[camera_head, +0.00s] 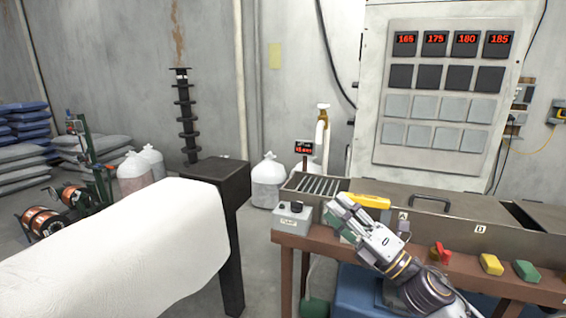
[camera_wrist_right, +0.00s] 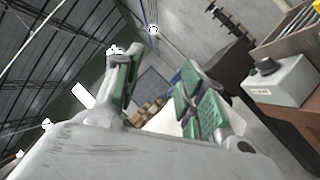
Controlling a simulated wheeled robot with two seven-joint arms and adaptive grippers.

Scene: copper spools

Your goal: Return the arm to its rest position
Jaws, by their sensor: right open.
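My right gripper (camera_head: 347,217) is in the head view, in front of the metal trough on the brown bench. Its arm comes in from the lower right. In the right wrist view its two green-padded fingers (camera_wrist_right: 158,95) stand apart with nothing between them. In the head view the fingers overlap the trough's front edge near a yellow block (camera_head: 368,201); I cannot tell whether they touch it. My left gripper is not in view. Copper spools (camera_head: 42,222) stand on the floor at the far left.
A grey control box (camera_head: 292,216) sits at the bench's left corner and also shows in the right wrist view (camera_wrist_right: 285,82). A red valve handle (camera_head: 440,253), yellow block (camera_head: 491,264) and green block (camera_head: 527,271) line the bench front. A white-covered form (camera_head: 120,245) fills the lower left.

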